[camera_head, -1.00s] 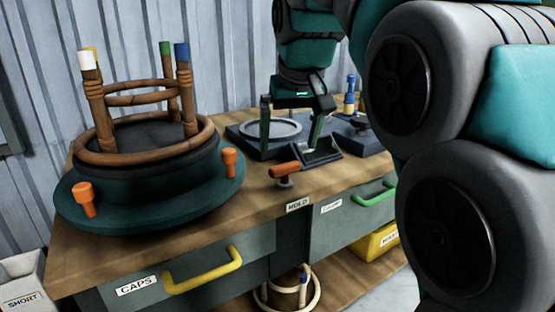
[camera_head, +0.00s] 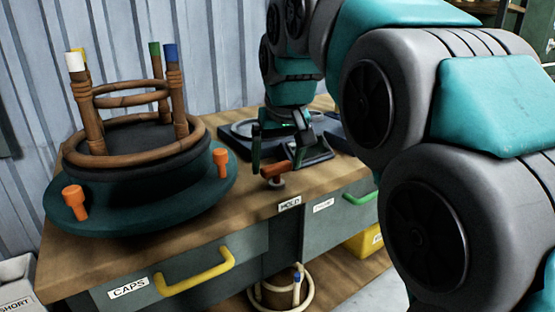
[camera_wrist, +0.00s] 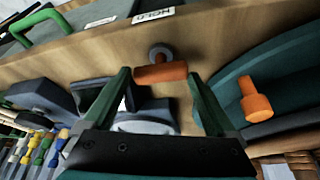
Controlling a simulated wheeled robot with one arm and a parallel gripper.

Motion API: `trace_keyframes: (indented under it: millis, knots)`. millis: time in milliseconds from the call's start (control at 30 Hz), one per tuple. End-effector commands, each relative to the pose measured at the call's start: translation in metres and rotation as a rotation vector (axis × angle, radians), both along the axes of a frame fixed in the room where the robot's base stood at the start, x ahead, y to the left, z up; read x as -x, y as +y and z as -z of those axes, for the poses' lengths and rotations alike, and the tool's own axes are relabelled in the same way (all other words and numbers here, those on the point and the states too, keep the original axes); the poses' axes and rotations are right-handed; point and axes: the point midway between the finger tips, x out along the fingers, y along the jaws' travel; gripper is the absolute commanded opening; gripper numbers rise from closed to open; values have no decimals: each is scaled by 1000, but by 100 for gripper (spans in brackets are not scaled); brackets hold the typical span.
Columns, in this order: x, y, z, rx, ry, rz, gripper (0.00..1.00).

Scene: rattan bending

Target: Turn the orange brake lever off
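The orange brake lever (camera_head: 275,170) sits on a short grey post near the front edge of the workbench, above the HOLD label. In the wrist view the lever (camera_wrist: 160,73) lies crosswise between my two fingertips, its grey pivot (camera_wrist: 161,52) just beyond it. My gripper (camera_head: 277,160) is open and points down at the lever, with one finger on each side.
A teal turntable (camera_head: 130,215) with orange knobs (camera_head: 75,202) and a rattan stool frame (camera_head: 133,153) stands left of the lever. A grey ring fixture (camera_head: 245,128) lies behind my gripper. Drawers with yellow (camera_head: 200,272) and green handles (camera_head: 362,193) are below the bench top.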

Motion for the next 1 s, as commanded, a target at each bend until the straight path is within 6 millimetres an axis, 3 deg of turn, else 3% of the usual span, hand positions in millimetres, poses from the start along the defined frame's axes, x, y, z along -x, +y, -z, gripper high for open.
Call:
trace_keyframes:
  millis: [67, 400, 1000]
  knots:
    - [0, 0, 0, 0, -1, 0, 73]
    - [0, 0, 0, 0, -1, 0, 36]
    - [-1, -2, -2, -1, -4, -342, 32]
